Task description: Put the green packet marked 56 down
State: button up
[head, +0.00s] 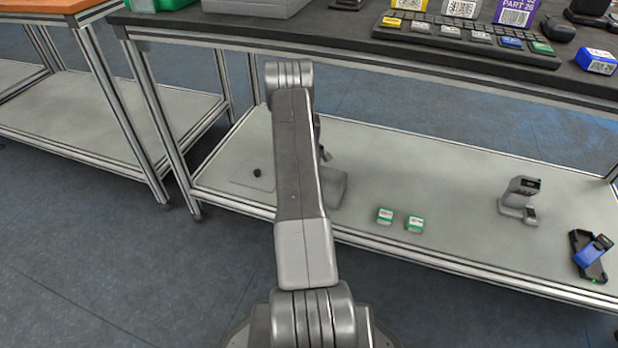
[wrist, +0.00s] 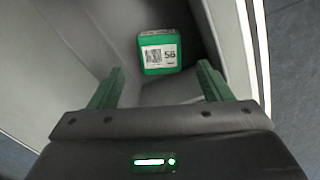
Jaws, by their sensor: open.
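The green packet marked 56 (wrist: 160,53) shows in the wrist view, with its white label and code facing the camera. It rests on a grey surface, just ahead of and between the fingertips of my gripper (wrist: 161,69). The two green fingers stand apart, and I see a gap on both sides of the packet. In the head view my arm reaches to the lower shelf (head: 440,255) and hides most of the gripper. I cannot make out the packet marked 56 there.
Two green-and-white packets (head: 385,215) (head: 415,223) sit on the lower shelf, right of my arm. A grey scanner on a stand (head: 519,200) and a black holder with a blue device (head: 590,256) are further right. The tabletop (head: 345,30) with several packets overhangs the shelf.

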notch_tip(320, 180, up, 7)
jog(key=p, duration=0.1)
jog(key=shift+p, duration=0.4)
